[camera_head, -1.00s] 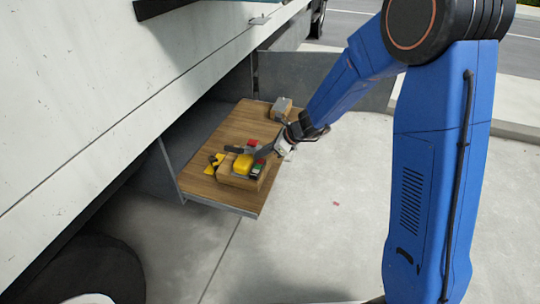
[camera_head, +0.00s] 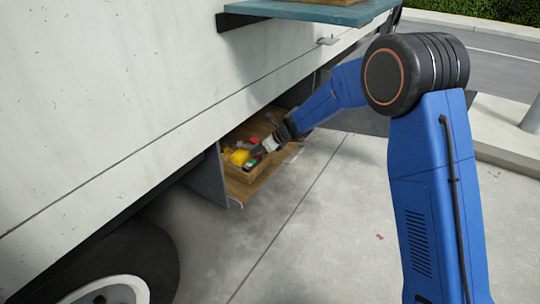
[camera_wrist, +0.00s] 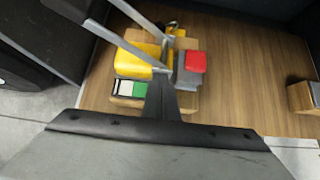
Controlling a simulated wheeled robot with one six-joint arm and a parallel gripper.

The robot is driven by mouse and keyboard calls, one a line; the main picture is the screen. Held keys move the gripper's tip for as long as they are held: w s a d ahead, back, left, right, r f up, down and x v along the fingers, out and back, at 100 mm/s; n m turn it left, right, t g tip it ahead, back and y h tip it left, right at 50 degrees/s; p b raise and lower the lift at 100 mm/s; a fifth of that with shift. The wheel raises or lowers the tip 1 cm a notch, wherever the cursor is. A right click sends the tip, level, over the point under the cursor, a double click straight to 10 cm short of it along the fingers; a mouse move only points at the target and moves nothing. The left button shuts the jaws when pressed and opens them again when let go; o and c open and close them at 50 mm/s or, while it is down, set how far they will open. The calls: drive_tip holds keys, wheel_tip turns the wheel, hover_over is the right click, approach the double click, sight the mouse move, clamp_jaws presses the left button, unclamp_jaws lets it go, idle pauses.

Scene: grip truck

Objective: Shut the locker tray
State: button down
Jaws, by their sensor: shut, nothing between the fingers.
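The locker tray (camera_head: 240,191) has a wooden floor and a thin metal edge. It is partly under the truck's side and partly sticking out. My gripper (camera_head: 256,151) is shut and empty, reaching over the tray from the right, close to the load on it. In the wrist view the shut fingers (camera_wrist: 163,80) overlap the load, and the wooden floor (camera_wrist: 235,92) shows to the right. I cannot tell whether the fingers touch anything. The load includes a yellow item (camera_head: 239,157), also in the wrist view (camera_wrist: 135,62), and a red-topped item (camera_wrist: 195,62).
The white truck side (camera_head: 120,90) hangs above the tray. A teal shelf (camera_head: 310,10) juts out higher up. A wheel (camera_head: 110,280) is at lower left. An open grey door panel (camera_head: 360,121) is behind my arm. Concrete ground (camera_head: 310,220) in front is clear.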

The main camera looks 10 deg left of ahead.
drive_tip(key=shift+w+a, duration=0.25)
drive_tip(key=shift+a, duration=0.45)
drive_tip(key=shift+w+a, duration=0.25)
drive_tip(key=shift+a, duration=0.4)
drive_tip(key=shift+d, duration=0.1)
